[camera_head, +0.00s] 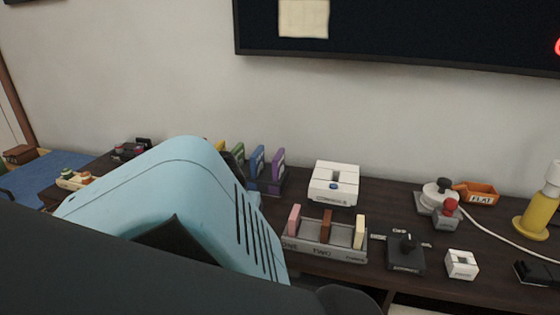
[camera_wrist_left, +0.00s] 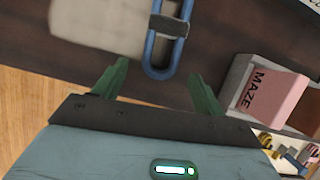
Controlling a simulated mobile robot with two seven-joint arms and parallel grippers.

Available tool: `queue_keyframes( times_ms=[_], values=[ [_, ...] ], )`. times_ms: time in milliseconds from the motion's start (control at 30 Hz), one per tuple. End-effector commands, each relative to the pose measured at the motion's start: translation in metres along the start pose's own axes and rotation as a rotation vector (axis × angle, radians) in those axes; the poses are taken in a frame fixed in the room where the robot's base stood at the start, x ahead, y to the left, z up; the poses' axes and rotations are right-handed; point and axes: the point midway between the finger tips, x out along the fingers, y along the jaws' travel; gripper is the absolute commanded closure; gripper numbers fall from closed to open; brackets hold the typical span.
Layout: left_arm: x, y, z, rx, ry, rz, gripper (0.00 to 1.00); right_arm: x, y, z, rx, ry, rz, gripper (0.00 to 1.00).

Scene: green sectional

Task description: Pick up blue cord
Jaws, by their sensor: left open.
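The blue cord (camera_wrist_left: 150,48) is a narrow loop with a black band across it. It shows in the left wrist view at top centre, lying along the dark table top. My left gripper (camera_wrist_left: 160,69) is open, with its green fingers on either side of the loop's lower end. The fingers are apart from the cord, and nothing is between them but its rounded end. I cannot tell the height gap. In the head view my light blue arm hides the cord and the left fingers. My right gripper is not in view.
A grey holder (camera_head: 325,253) with pink, brown and cream blocks stands right of my arm; its pink MAZE block (camera_wrist_left: 275,88) is close to the right finger. A white box (camera_head: 334,183) stands behind. A black joystick box (camera_head: 405,260) and white cube (camera_head: 462,264) stand farther right.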

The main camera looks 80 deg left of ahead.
Motion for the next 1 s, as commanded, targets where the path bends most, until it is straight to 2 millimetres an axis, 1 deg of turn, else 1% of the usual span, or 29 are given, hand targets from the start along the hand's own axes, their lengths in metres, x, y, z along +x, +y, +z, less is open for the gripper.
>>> queue_keyframes(
  times_ms=[33, 100, 200, 467, 567, 833, 867, 1000],
  values=[
    [0.008, 0.001, -0.003, 0.000, 0.002, 0.002, 0.29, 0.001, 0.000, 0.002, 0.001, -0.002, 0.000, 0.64],
    [0.017, 0.000, -0.002, 0.000, 0.001, 0.001, 0.29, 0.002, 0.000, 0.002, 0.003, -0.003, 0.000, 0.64],
    [0.024, 0.000, -0.002, 0.001, -0.001, 0.001, 0.29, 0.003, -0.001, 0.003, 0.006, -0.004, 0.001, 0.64],
    [0.027, 0.000, -0.002, 0.002, -0.001, 0.000, 0.29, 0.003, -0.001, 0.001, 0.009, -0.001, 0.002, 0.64],
    [0.027, 0.000, -0.002, 0.002, -0.001, 0.000, 0.40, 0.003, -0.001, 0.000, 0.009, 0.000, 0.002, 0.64],
    [0.026, 0.000, -0.002, 0.001, -0.001, 0.000, 0.75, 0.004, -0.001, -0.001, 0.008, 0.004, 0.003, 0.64],
    [0.026, 0.000, -0.002, 0.001, -0.001, 0.000, 0.78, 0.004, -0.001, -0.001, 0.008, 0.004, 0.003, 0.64],
    [0.026, 0.000, -0.002, 0.001, -0.001, 0.000, 0.78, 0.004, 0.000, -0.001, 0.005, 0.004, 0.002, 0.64]
  ],
)
